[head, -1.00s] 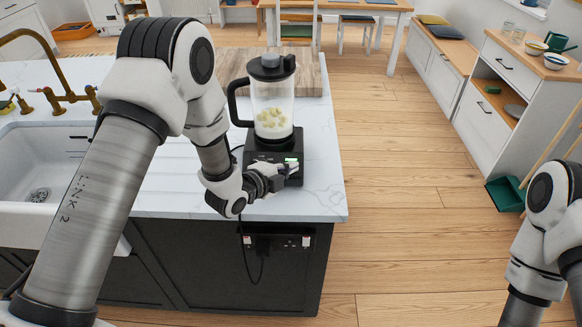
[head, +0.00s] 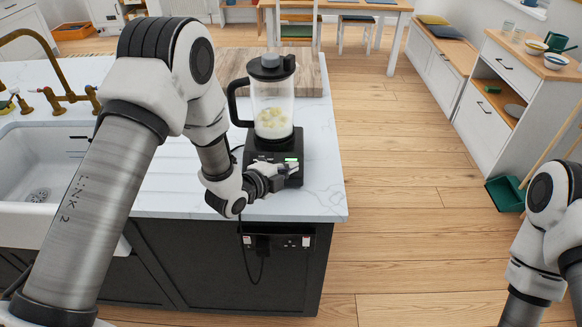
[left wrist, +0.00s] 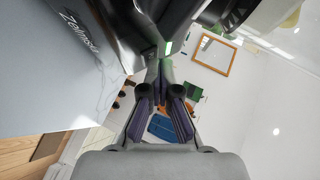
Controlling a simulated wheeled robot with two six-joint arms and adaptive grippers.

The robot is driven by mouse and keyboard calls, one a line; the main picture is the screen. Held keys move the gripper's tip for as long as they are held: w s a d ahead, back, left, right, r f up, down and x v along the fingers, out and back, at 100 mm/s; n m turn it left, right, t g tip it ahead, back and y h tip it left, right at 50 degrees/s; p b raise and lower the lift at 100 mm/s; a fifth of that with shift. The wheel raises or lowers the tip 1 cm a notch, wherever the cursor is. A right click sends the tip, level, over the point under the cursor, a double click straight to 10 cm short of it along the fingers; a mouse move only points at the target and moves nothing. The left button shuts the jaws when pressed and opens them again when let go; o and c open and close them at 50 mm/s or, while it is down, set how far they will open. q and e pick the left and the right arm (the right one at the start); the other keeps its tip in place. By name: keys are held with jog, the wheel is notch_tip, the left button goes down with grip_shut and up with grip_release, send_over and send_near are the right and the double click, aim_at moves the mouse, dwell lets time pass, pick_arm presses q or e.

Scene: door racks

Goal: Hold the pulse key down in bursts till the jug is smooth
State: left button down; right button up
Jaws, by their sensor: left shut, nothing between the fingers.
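The blender stands on the white marble counter. Its clear jug (head: 272,108) has a black lid and handle and holds pale liquid with yellowish lumps low down. The black base (head: 262,150) shows a lit green patch (head: 291,160) at its front right. My left gripper (head: 286,173) is shut and empty, its tips at the front of the base. I cannot tell whether they touch the pulse key, which I cannot make out. In the left wrist view the closed fingers (left wrist: 164,72) point up toward the dark base. My right gripper is out of the head view.
A sink (head: 35,165) with a brass tap (head: 55,95) lies left. A wooden board (head: 310,80) lies behind the blender. A cable hangs to a socket panel (head: 282,241) on the counter's front. The floor right of the counter is clear.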

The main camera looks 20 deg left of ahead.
pick_arm(q)
jog(key=shift+s+d+r+p, duration=0.15)
jog(key=shift+s+r+p, duration=0.15)
jog(key=shift+s+r, duration=0.25)
jog(key=shift+w, duration=0.15)
jog(key=s+r, duration=0.1)
jog(key=s+r+p, duration=0.2)
jog(key=r, duration=0.1)
jog(key=shift+d, duration=0.4)
